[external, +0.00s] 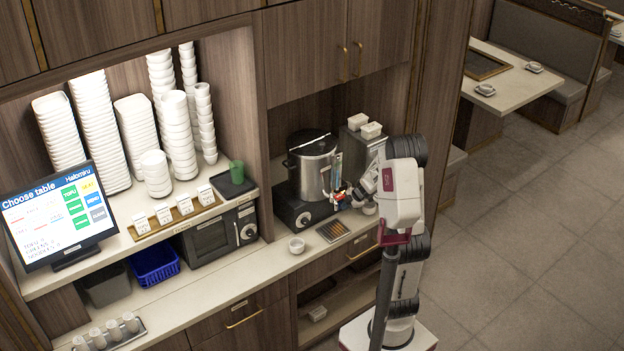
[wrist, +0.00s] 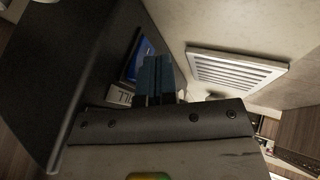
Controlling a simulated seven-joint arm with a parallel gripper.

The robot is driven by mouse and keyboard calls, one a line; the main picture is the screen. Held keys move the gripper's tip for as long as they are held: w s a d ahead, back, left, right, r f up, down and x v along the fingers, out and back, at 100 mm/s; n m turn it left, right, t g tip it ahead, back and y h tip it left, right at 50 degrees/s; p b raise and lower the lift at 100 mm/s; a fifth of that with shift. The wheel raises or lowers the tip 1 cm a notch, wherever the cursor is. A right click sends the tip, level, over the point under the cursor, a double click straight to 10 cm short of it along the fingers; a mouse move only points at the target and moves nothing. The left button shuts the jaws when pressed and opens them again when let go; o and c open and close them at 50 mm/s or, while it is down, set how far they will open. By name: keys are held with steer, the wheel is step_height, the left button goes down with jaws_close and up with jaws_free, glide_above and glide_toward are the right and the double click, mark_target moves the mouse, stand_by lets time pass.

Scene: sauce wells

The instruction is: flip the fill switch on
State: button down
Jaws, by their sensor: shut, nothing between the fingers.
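My gripper (external: 343,198) is in front of the steel pot (external: 314,165) and dark base unit, above the counter. In the wrist view, its two dark blue fingers (wrist: 154,80) are together, with nothing seen between them. Just beyond the fingertips is a small blue part (wrist: 137,60) on a dark panel (wrist: 95,70), beside a pale label (wrist: 119,95) that is only partly readable. This may be the fill switch; I cannot tell its position or whether the fingers touch it, since they cover part of it. In the external view my gripper and arm hide this spot.
A slatted tray (external: 335,231) lies on the counter right of the fingers in the wrist view (wrist: 235,72). A white bowl (external: 297,245) stands left of it. A black knob (external: 304,220) is on the base unit. A steel box (external: 357,150) with white containers stands behind.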

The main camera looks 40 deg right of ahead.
steer(key=s, duration=0.3)
steer(key=shift+s+f, duration=0.15)
steer(key=shift+s, duration=0.15)
steer(key=s+f+v, duration=0.1)
steer(key=s+v, duration=0.1)
steer(key=v, duration=0.7)
steer(key=shift+w, duration=0.1)
